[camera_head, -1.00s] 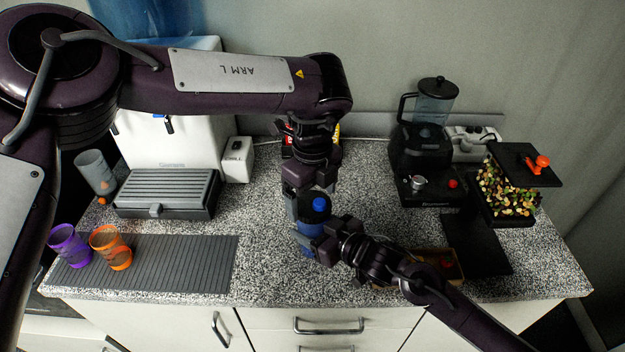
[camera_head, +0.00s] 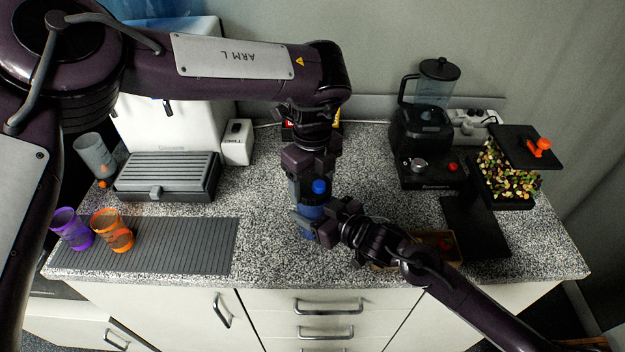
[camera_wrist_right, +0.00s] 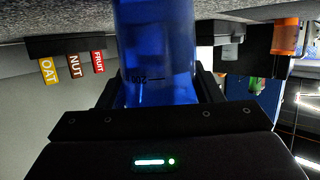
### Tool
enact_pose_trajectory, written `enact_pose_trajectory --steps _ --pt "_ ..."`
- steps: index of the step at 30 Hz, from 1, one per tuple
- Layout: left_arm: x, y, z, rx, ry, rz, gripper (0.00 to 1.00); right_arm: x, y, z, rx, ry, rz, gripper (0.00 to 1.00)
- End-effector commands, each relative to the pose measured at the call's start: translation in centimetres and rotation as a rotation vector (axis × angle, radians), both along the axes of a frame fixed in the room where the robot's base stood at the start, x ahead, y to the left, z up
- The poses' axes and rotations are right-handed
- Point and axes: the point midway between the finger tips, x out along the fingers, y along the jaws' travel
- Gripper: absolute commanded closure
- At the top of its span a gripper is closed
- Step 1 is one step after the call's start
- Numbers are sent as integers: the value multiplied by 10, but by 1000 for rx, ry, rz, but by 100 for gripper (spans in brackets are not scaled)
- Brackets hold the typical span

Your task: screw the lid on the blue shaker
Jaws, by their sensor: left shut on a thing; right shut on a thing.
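The blue shaker (camera_head: 308,230) stands upright near the middle of the counter, partly hidden by my grippers. Its translucent blue body fills the middle of the right wrist view (camera_wrist_right: 157,50), with a scale mark on its side. A dark lid with a bright blue cap (camera_head: 319,186) is at the shaker's top; I cannot tell how tightly it sits. My left gripper (camera_head: 308,192) comes down from above and is shut on the lid. My right gripper (camera_head: 318,222) reaches in from the right and is shut on the shaker's body.
Purple (camera_head: 72,230) and orange (camera_head: 112,230) cups stand on a grey ribbed mat (camera_head: 180,247) at left. A white machine (camera_head: 165,130) is behind them.

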Motion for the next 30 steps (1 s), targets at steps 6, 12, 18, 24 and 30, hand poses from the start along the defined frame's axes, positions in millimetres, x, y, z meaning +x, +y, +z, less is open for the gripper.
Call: enact_pose_trajectory --steps 6,12,18,24,30 --pt "0 0 0 1 1 -424 58 0 0 0 0 0 -1 100" --pt "0 0 0 1 -1 -732 58 0 -1 0 0 0 -2 100" --pt "0 1 0 1 -1 -801 58 0 -1 0 0 0 -2 100" --pt "0 1 0 1 -1 -798 30 0 -1 0 0 0 -2 100" --pt "0 1 0 1 0 -797 9 0 -1 0 0 0 -2 100"
